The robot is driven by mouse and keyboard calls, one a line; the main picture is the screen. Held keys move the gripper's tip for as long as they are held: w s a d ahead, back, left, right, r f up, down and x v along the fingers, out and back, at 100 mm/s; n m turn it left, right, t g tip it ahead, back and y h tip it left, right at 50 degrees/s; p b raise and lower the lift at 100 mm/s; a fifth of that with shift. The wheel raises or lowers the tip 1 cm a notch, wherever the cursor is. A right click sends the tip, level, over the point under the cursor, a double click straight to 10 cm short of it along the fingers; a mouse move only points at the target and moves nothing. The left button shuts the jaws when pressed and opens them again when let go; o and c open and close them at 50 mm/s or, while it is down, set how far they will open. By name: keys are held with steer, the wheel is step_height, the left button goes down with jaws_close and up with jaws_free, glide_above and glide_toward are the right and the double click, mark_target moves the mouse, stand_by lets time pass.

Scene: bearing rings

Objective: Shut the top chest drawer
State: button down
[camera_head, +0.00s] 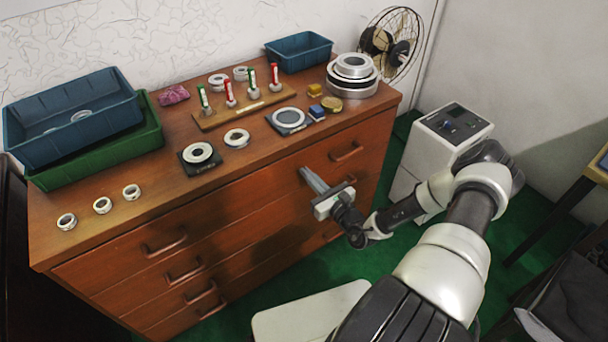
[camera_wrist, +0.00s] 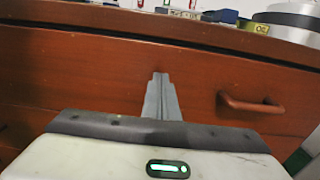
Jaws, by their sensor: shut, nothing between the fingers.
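The brown wooden chest (camera_head: 45,228) stands against the wall. Its top drawer (camera_head: 235,203) has a handle at each end and looks flush, or nearly flush, with the chest front; a small gap cannot be ruled out. In the wrist view, the top drawer front (camera_wrist: 60,75) fills the middle, with its right handle (camera_wrist: 250,105) at the right. My gripper (camera_head: 304,172) is shut and empty, its fingers pointing at the drawer front between the two handles. The fingertips (camera_wrist: 160,76) are at or very near the wood; contact cannot be told.
The chest top carries blue bins (camera_head: 70,120), a green bin (camera_head: 105,150), several metal rings, a wooden marker stand (camera_head: 240,110) and stacked large rings (camera_head: 353,78). A white cabinet (camera_head: 440,145) stands right of the chest. Green floor (camera_head: 535,195) shows between it and a table.

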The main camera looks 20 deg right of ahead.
steer(key=p+v, duration=0.1)
steer(key=v, duration=1.1)
steer(key=s+a+r+n+g+y+p, duration=0.1)
steer(key=s+a+r+n+g+y, duration=0.15)
steer(key=a+r+n+g, duration=0.65)
steer(key=s+a+r+n+g+y+p, duration=0.1)
steer(key=a+r+n+g+y, duration=0.35)
steer(key=r+n, duration=0.8)
step_height(320, 180, up, 18)
steer(key=s+n+h+p, duration=0.1)
steer(key=s+n+h, duration=0.1)
steer(key=n+h, duration=0.8)
steer(key=s+n+t+h+b, duration=0.1)
steer(key=s+t+h+b, duration=0.15)
steer(key=s, duration=1.05)
step_height(320, 180, up, 16)
steer(key=p, duration=1.6)
steer(key=shift+s+d+g, duration=0.25)
steer(key=shift+d+g, duration=0.15)
steer(key=shift+d, duration=0.05)
steer(key=shift+y, duration=0.25)
